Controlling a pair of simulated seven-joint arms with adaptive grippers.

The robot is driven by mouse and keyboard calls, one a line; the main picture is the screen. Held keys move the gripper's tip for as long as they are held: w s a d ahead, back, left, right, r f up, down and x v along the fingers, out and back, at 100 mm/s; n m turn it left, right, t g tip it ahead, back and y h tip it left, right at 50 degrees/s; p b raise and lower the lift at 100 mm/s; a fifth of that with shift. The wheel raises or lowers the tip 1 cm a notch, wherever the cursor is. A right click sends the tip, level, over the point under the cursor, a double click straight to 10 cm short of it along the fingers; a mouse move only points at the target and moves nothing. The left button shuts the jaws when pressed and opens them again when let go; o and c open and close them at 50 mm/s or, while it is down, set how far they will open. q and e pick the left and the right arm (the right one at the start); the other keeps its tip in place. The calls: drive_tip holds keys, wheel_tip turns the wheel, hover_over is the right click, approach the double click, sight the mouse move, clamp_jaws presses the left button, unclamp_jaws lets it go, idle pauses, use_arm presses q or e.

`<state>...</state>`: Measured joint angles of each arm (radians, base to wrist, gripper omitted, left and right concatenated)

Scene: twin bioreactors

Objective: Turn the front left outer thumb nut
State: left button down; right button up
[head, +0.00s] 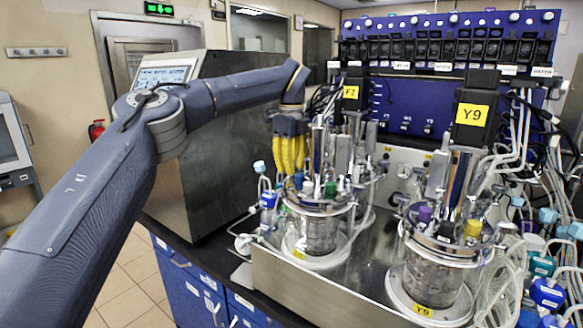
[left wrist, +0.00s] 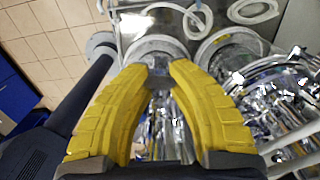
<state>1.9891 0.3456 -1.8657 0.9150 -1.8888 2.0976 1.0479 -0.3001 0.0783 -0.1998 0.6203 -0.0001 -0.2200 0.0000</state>
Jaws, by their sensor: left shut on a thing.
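My left gripper (head: 291,172) reaches down over the left bioreactor (head: 315,232), at the left side of its head plate. Its yellow fingers come together there. In the left wrist view the fingertips (left wrist: 158,68) close on a small grey metal piece (left wrist: 158,82), which appears to be the thumb nut. The fingers hide most of it, so its exact shape and turn cannot be told. The glass vessel of the left bioreactor stands upright on its round base. My right gripper is in neither view.
The right bioreactor (head: 437,270), labelled Y9, stands close by with many tubes around it. Tall metal fittings (head: 320,150) rise just right of my left gripper. A steel cabinet (head: 215,150) stands behind my left arm. Loose tubing (left wrist: 250,12) lies near the vessels.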

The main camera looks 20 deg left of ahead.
use_arm(q)
drive_tip(key=shift+n, duration=0.3)
drive_tip(key=c, duration=1)
unclamp_jaws()
drive_tip(key=shift+o, duration=0.2)
drive_tip(key=shift+r, duration=0.1)
wheel_tip(320, 180, up, 12)
